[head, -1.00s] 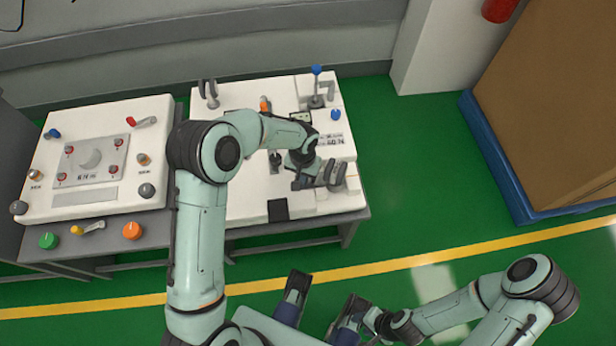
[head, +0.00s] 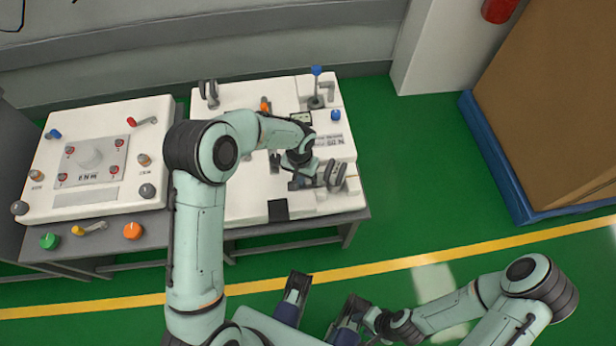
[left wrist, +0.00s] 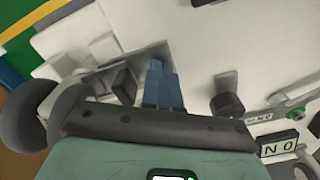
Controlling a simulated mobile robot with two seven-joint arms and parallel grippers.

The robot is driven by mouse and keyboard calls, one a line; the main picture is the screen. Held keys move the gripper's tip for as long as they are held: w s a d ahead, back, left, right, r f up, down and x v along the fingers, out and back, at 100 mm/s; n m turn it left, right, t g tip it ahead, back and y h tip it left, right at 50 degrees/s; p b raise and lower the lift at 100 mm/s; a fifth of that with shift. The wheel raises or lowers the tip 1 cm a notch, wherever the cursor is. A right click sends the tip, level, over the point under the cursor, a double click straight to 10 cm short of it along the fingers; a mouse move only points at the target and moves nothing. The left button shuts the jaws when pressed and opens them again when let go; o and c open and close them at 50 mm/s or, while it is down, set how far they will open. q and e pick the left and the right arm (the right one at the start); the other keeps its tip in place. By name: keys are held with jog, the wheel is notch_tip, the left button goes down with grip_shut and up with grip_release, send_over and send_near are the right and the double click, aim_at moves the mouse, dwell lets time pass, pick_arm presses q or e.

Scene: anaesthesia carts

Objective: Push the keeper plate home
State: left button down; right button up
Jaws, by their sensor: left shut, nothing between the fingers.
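My left gripper (head: 300,183) is low over the right cart's white top (head: 240,195), near its front right part. In the left wrist view its blue fingers (left wrist: 163,88) are together with nothing between them. A flat grey plate-like piece (left wrist: 138,58), possibly the keeper plate, lies just left of the fingertips; I cannot tell whether they touch. A grey two-lobed bracket (head: 337,174) stands right of the gripper in the head view. My dark gripper body hides part of this area.
A blue-knobbed lever (head: 317,71) stands at the back right of the cart. A dark post with a knob (left wrist: 227,103) stands right of the fingers in the wrist view. A second cart (head: 50,205) with several knobs is to the left.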

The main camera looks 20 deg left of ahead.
pick_arm(q)
notch_tip(320, 180, up, 2)
jog(key=shift+r+p, duration=0.15)
jog(key=shift+p, duration=0.6)
notch_tip(320, 180, up, 6)
jog(key=p, duration=0.4)
